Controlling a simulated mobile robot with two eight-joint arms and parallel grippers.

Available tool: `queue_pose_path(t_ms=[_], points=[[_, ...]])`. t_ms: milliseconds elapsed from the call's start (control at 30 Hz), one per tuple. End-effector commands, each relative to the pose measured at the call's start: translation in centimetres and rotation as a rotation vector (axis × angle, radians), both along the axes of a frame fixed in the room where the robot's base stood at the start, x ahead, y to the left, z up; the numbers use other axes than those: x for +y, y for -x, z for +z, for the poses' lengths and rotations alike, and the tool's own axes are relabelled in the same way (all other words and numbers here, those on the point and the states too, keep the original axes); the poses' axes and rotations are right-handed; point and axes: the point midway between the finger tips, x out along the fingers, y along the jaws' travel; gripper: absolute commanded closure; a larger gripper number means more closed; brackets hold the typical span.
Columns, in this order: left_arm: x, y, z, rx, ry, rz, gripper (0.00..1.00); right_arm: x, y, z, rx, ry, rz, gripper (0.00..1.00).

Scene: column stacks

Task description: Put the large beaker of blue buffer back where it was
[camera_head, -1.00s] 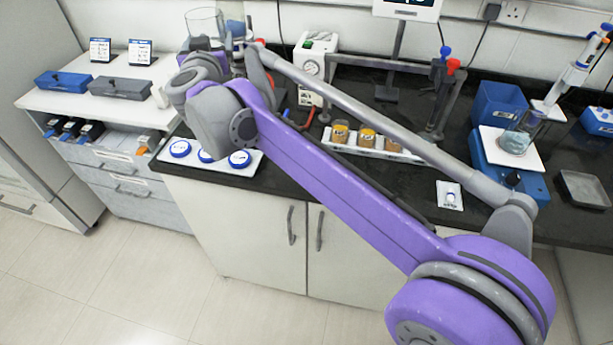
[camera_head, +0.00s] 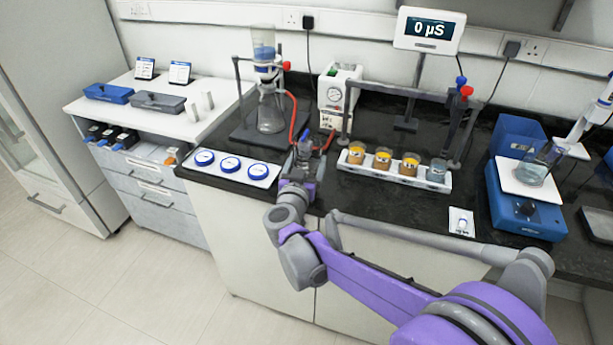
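A glass beaker (camera_head: 536,168) with pale blue contents stands on the white plate of the blue balance (camera_head: 527,212) at the right. It looks slightly tilted in the view. A clear cylindrical funnel (camera_head: 263,42) with a blue band sits on a conical flask (camera_head: 270,115) at the back left. My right gripper (camera_head: 304,146) is at the end of the purple arm, above the dark bench, in front and to the right of the flask. It is small and seen from behind, so whether its fingers are open is unclear.
A white rack (camera_head: 345,170) holds several small jars of orange and clear contents. A white tray (camera_head: 228,180) with blue-lidded dishes lies at the bench's front left. A red hose (camera_head: 293,112) runs beside the flask. A white pump (camera_head: 336,95) and a display (camera_head: 429,30) stand behind.

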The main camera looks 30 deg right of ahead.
Motion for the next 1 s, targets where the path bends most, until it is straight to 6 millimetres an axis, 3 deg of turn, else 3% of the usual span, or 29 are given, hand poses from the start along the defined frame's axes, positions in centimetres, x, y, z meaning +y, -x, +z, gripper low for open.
queue_pose_path(t_ms=[333,700,733,800,1000], points=[[0.0,0.0,-0.8,0.003,0.000,0.000,0.50,0.0,0.0,-3.9,0.000,0.000,0.001,0.80],[0.0,0.0,-1.2,0.004,0.000,0.000,0.50,0.0,0.0,-4.4,0.000,0.000,0.001,0.80],[0.0,0.1,-1.1,0.004,0.000,0.000,0.50,0.0,0.0,-4.3,0.000,0.000,0.001,0.11],[0.0,0.0,-1.1,0.004,0.000,0.000,0.50,0.0,0.0,-4.2,0.000,0.000,0.001,0.00],[0.0,0.0,-1.1,0.003,0.000,0.000,0.50,0.0,0.0,-4.2,0.000,0.000,0.001,0.00]])
